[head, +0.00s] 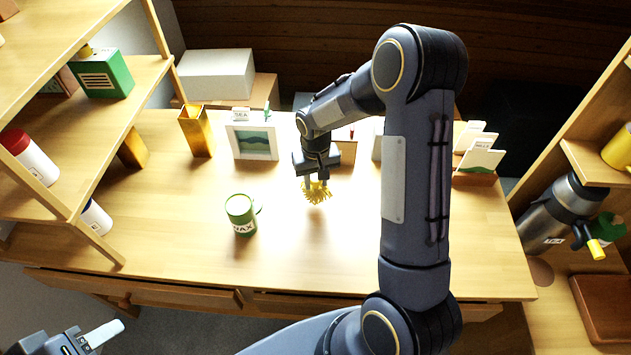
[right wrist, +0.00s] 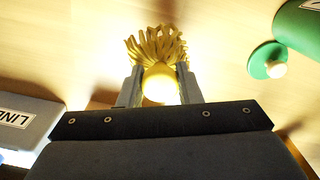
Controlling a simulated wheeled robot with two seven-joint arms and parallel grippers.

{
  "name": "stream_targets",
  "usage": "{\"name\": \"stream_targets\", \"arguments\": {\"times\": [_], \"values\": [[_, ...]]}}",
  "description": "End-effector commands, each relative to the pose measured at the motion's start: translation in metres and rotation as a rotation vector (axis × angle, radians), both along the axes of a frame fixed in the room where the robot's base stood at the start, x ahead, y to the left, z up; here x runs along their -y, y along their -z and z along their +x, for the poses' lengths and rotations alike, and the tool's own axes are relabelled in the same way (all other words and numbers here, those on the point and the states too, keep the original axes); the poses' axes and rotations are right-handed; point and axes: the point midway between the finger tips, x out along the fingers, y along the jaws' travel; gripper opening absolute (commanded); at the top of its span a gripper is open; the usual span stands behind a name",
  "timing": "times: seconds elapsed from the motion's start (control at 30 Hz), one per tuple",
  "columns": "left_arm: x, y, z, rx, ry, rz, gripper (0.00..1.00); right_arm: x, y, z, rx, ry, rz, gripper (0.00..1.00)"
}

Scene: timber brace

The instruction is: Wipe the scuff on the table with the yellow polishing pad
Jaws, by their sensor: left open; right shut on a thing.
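My right gripper (head: 318,181) is shut on the yellow polishing pad (head: 317,193), which has a fringe of yellow strands. In the right wrist view the pad (right wrist: 155,46) sits between the two fingers, its strands pointing away from the palm. The pad is over the middle of the table (head: 290,262); I cannot tell whether it touches the surface. I cannot make out the scuff on the table; the pad or my right arm may hide it. My left gripper (head: 92,338) is low at the left, off the table's front edge, open and empty.
A green can (head: 241,214) stands left of the pad, with a small green lid (right wrist: 268,62) beside it. A picture frame (head: 253,142), yellow vase (head: 196,131) and card holder (head: 474,178) line the back. Shelves flank both sides. The table's front left is clear.

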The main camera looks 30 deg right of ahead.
Motion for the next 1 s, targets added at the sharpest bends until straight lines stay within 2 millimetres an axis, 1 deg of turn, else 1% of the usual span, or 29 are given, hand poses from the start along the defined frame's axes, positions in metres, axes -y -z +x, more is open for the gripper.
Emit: {"name": "stream_targets", "arguments": {"times": [0.03,0.1,0.3,0.87,1.0], "values": [[0.0,-0.006,0.0,0.0,0.0,0.0,0.47,0.001,-0.008,0.0,0.002,0.001,0.0,0.1],[0.0,-0.01,0.0,0.0,0.0,0.0,0.47,0.001,-0.015,0.001,0.002,0.0,0.0,0.1],[0.0,-0.018,0.0,0.0,0.0,0.0,0.47,0.002,-0.028,0.001,0.002,-0.001,0.0,0.1],[0.0,-0.018,0.0,0.0,0.0,0.0,0.47,0.002,-0.028,0.001,0.001,0.0,0.0,0.1],[0.0,-0.033,0.0,0.0,0.0,0.0,0.47,0.002,-0.031,0.001,-0.003,-0.002,0.0,0.1]]}}
